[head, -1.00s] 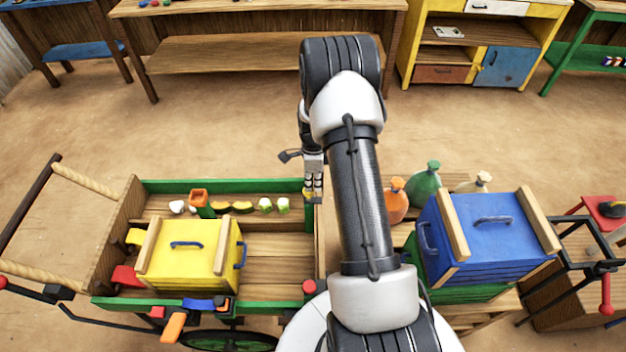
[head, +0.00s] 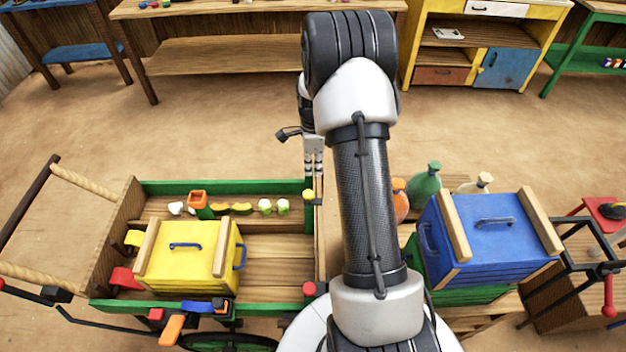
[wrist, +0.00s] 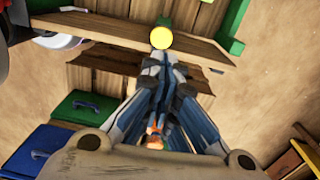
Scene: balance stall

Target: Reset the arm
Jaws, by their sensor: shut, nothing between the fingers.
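My gripper (head: 314,170) hangs at the end of my raised arm, just left of the arm's forearm in the head view. Its fingers point down, above the right end of the wooden cart (head: 270,245). In the wrist view my gripper (wrist: 165,62) has its fingers together with nothing between them. A yellow ball-shaped knob (head: 309,195) sits at the cart's right edge, below the fingertips; it also shows in the wrist view (wrist: 162,38), just beyond the fingertips.
A yellow crate (head: 185,265) stands in the cart. Benches and a yellow cabinet (head: 425,40) line the back. Open floor (head: 220,130) lies between.

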